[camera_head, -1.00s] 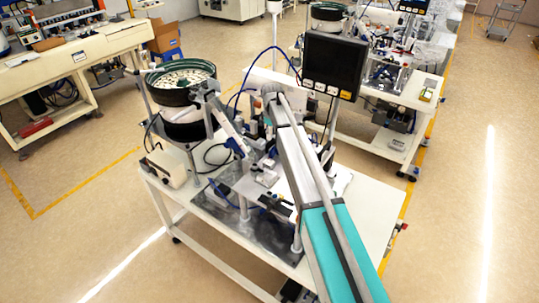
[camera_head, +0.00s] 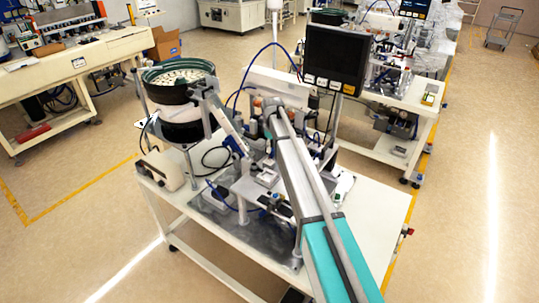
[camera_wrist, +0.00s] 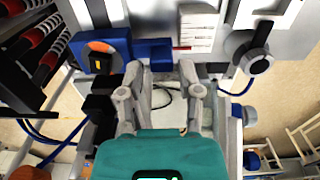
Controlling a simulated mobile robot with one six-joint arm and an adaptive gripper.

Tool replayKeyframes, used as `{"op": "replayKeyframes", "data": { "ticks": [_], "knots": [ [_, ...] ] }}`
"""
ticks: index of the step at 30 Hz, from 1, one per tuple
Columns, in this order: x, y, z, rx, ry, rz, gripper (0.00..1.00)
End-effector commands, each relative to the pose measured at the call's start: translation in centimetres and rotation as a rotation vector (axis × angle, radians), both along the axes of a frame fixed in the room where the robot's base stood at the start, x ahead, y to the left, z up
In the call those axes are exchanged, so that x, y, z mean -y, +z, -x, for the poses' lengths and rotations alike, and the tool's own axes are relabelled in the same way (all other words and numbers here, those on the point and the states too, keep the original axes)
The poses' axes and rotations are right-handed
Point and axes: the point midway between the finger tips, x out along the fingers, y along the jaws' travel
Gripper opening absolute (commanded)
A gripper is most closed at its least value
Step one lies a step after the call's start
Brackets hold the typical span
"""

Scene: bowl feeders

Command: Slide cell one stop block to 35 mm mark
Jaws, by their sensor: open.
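In the wrist view my gripper (camera_wrist: 161,92) is open, with nothing between its two grey fingers. Just beyond the fingertips is a blue block (camera_wrist: 154,51) on a pale rail or plate; I cannot tell for certain whether it is the stop block. Right of it is a white plate with fine lines (camera_wrist: 197,25), perhaps a scale, with a small red mark (camera_wrist: 182,48) at its lower edge. No numbers are readable. In the head view my arm reaches over the cell table (camera_head: 375,213), and its end hides part of the fixtures.
A bowl feeder (camera_head: 178,85) stands at the table's left, with a sloping track (camera_head: 230,130) beside it. A dark monitor (camera_head: 334,58) rises behind my arm. In the wrist view a blue housing with an orange knob (camera_wrist: 100,50) is at left and a round grey knob (camera_wrist: 260,62) at right.

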Motion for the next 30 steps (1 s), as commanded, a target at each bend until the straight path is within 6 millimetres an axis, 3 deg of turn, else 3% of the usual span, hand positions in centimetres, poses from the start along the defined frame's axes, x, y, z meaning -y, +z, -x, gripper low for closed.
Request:
{"op": "replayKeyframes", "data": {
  "ticks": [7,22,30],
  "knots": [
    [0.0,-1.7,0.0,0.000,0.000,0.000,0.46],
    [0.1,-1.9,0.0,0.000,-0.001,0.000,0.46],
    [0.1,-1.9,0.0,0.001,-0.001,0.001,0.00]
  ]
}}
